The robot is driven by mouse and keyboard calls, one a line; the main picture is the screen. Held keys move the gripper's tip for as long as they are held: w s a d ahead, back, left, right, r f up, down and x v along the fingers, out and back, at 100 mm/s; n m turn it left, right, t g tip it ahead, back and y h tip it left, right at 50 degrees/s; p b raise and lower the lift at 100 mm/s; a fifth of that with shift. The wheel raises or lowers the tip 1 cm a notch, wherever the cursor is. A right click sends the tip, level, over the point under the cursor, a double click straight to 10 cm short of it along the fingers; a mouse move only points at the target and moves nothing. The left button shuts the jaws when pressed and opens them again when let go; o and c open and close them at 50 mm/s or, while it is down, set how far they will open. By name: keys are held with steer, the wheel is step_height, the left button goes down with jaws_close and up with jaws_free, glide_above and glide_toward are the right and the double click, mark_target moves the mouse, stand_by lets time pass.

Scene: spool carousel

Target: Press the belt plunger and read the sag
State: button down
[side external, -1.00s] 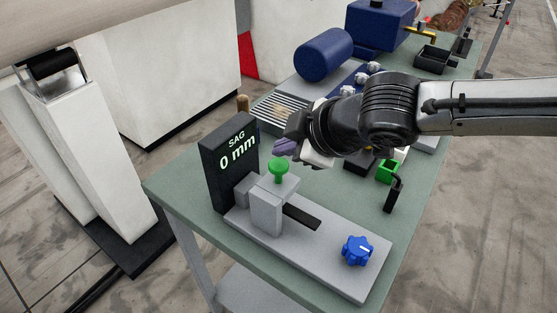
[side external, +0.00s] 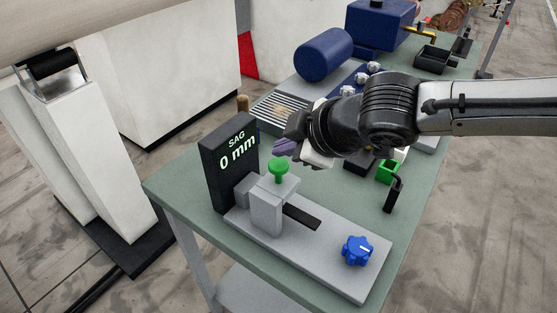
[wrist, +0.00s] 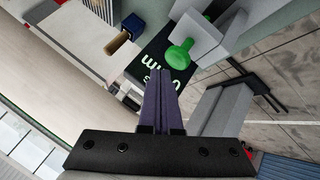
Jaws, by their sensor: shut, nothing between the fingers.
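The belt plunger is a green knob (side external: 278,166) on top of a grey block (side external: 267,208), and it stands raised. It also shows in the wrist view (wrist: 179,54), up and to the right of the fingertips. The black display (side external: 229,160) beside it reads "SAG 0 mm". A dark belt strip (side external: 302,217) runs out from the block. My gripper (side external: 284,147) is shut and empty, with its purple fingers behind and slightly above the knob in the side view, apparently apart from it. In the wrist view the shut fingers (wrist: 155,73) point toward the display.
A blue dial (side external: 356,250) sits on the right end of the grey base plate (side external: 330,262). A blue cylinder (side external: 323,54) lies farther back. The bench's near left corner is clear.

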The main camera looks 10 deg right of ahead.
mark_target(282, 163)
steer(key=shift+f, duration=0.1)
steer(key=shift+f, duration=0.3)
steer(key=shift+f, duration=1.3)
stand_by(1.1)
stand_by(0.4)
steer(key=shift+r, duration=1.7)
steer(key=shift+r, duration=0.1)
steer(key=shift+r, duration=2.4)
